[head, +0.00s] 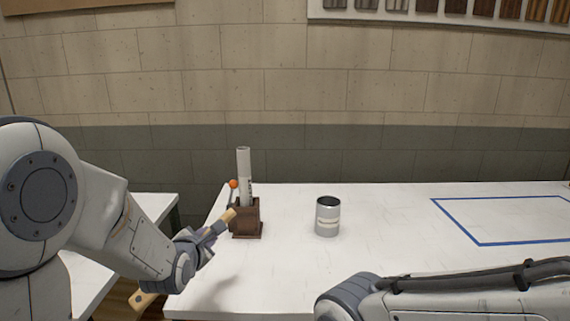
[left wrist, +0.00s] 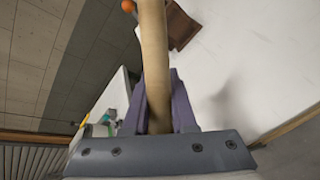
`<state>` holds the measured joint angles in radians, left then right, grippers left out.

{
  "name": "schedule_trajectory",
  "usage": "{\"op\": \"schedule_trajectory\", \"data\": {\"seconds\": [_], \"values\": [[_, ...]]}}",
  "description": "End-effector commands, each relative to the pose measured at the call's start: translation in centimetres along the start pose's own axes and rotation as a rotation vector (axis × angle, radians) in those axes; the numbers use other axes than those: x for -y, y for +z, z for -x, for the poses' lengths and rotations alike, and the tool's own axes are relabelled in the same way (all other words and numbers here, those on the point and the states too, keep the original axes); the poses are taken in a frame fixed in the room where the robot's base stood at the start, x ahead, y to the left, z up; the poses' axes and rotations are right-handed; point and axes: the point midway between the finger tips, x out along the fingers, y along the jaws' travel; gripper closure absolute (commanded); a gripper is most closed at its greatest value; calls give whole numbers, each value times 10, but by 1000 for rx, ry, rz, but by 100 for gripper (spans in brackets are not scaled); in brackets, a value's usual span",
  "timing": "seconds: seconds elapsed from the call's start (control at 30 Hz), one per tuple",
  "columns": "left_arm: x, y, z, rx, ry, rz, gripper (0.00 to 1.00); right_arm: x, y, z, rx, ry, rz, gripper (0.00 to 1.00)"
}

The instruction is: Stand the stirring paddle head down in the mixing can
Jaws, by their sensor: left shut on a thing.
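The stirring paddle, a pale wooden stick (head: 146,299), is held slanted in my left gripper (head: 209,234). One end points up and right beside the brown holder; the other, with a dark dot, hangs low behind my wrist. I cannot tell which end is the head. In the left wrist view the paddle (left wrist: 154,45) runs up between the purple fingers of my left gripper (left wrist: 162,100), which are shut on it. The mixing can (head: 327,217), a grey cylinder with a pale label and dark open top, stands upright on the table, right of the gripper and apart from it. My right gripper is not in view.
A brown holder (head: 247,226) with a tall pale tube (head: 244,175) stands close to the paddle's upper end. An orange ball (head: 233,184) shows beside the tube. A blue taped outline (head: 480,243) marks the white table at right. The table between holder and can is clear.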

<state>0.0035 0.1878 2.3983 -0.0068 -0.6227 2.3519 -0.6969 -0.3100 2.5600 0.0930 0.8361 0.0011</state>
Motion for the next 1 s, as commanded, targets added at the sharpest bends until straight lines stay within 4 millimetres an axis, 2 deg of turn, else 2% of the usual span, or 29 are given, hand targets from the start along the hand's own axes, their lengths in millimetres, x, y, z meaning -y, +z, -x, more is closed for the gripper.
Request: {"op": "schedule_trajectory", "data": {"seconds": [0.33,0.8,1.0], "values": [[0,0,0,1,1,-23,100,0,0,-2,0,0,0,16],[0,0,0,1,1,-705,100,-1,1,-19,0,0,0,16],[0,0,0,0,0,-780,100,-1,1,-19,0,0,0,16]]}}
